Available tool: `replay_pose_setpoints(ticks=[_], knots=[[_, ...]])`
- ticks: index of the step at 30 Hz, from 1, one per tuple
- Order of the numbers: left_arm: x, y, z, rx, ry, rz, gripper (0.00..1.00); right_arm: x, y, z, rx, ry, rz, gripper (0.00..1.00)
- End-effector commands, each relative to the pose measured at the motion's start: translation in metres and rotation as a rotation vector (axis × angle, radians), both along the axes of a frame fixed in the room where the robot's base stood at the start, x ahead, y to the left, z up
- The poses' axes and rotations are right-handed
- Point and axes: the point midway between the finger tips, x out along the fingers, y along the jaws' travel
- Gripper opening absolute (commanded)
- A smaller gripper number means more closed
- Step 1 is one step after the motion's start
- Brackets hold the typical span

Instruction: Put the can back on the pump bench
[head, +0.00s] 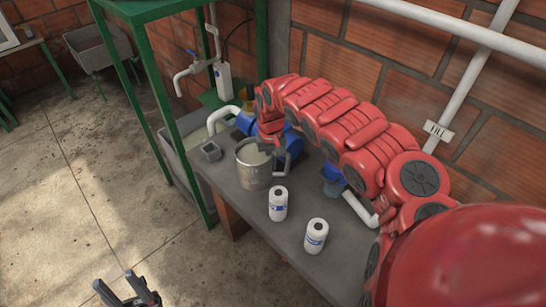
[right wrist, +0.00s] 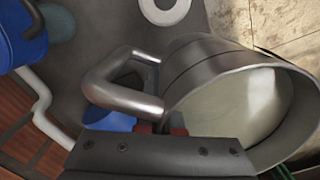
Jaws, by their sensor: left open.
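The metal can (head: 253,170) is upright over the pump bench (head: 290,232), beside its near-left edge. I cannot tell whether its base rests on the bench. The right wrist view shows the can (right wrist: 205,68) close up, with pale content inside and a bent metal handle (right wrist: 125,85) on its side. My right gripper (head: 272,146) is at the can's rim on the handle side. Its red pads (right wrist: 163,131) show beside the can wall below the handle, but their hold is hidden. My left gripper (head: 128,292) is open and empty, low over the floor, away from the bench.
A green frame (head: 172,110) stands at the left.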

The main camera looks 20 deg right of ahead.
Motion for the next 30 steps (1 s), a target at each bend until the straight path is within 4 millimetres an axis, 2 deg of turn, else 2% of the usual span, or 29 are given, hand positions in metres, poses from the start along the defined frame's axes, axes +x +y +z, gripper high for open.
replay_pose_setpoints(ticks=[6,12,20,30], knots=[[0.000,0.000,0.012,0.000,0.000,0.000,0.50,-0.001,0.001,-0.040,0.004,0.000,-0.002,0.00],[0.000,0.000,0.017,0.000,0.000,0.000,0.50,0.001,0.001,-0.066,0.002,-0.004,-0.001,0.00],[0.000,0.000,0.018,0.000,0.000,0.000,0.50,0.002,0.000,-0.079,0.001,-0.005,-0.001,0.00],[0.000,0.000,0.021,0.000,0.000,0.000,0.50,0.001,0.001,-0.111,0.002,-0.003,-0.002,0.00]])
